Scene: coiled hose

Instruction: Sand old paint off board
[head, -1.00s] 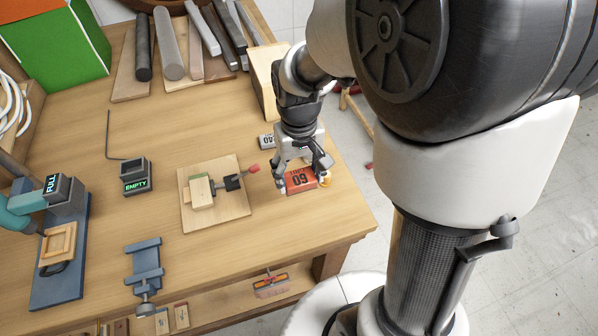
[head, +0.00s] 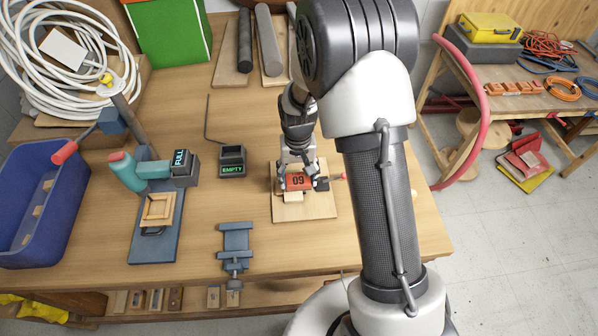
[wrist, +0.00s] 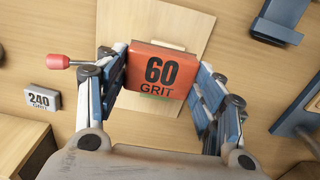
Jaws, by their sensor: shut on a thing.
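The gripper is over the light plywood base (head: 305,213) on the bench. A small pale wood piece (head: 292,197) shows just below the block; the rest of the clamped workpiece is hidden. I cannot tell whether the block touches it. The clamp's red handle (head: 337,177) sticks out to the right, and in the wrist view its red knob (wrist: 58,62) is at the left. A grey 240 GRIT block (wrist: 43,98) lies on the bench.
An EMPTY-marked holder (head: 232,161) and a blue vise (head: 235,244) stand left of the base. A FULL-marked station (head: 160,210) is further left, by a blue bin (head: 45,205) and a coiled white hose (head: 60,75). Bare bench lies between them.

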